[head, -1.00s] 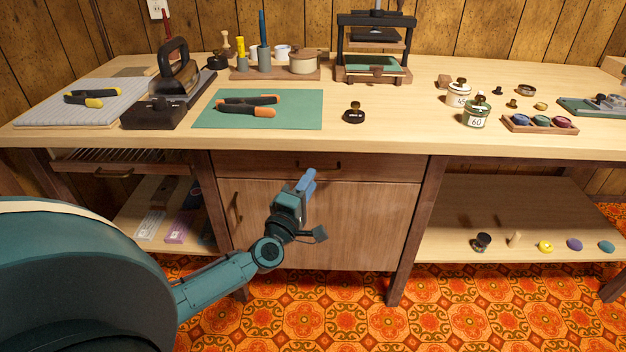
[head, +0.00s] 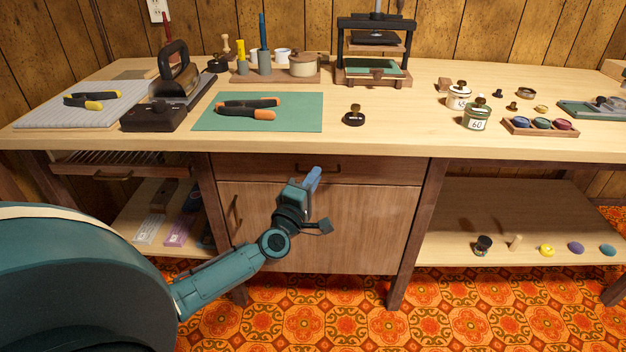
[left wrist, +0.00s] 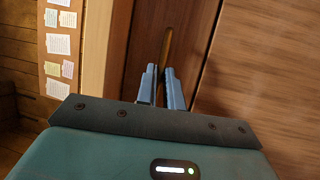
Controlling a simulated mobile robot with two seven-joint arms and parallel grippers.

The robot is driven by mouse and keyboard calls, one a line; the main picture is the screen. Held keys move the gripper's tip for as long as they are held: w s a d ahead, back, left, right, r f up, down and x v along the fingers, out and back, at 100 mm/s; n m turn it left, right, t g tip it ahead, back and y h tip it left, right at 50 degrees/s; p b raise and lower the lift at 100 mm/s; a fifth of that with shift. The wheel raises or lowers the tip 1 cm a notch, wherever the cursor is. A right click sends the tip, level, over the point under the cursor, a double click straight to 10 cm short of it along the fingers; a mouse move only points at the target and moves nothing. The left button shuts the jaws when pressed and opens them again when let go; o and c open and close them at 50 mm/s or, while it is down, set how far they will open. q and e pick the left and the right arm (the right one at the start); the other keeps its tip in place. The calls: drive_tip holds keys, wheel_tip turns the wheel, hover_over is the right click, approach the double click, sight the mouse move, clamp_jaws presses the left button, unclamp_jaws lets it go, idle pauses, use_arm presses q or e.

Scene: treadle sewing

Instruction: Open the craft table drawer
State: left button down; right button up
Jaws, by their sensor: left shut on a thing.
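The craft table drawer (head: 385,172) is a brown wooden front under the table top, above a cabinet door. It looks flush with the frame. Its dark bar handle (head: 334,168) shows at its upper middle, partly hidden by my gripper. My left gripper (head: 315,174) is at the handle, reaching up from below and in front. In the left wrist view the blue fingers (left wrist: 161,88) stand on either side of the handle (left wrist: 167,45), shut on it. The right gripper is in neither view.
The cabinet door (head: 360,225) below has its own upright handle (head: 234,212) at left. Table legs flank the cabinet, with open shelves on both sides. The table top (head: 400,133) carries pliers, jars and a press. The patterned floor in front is clear.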

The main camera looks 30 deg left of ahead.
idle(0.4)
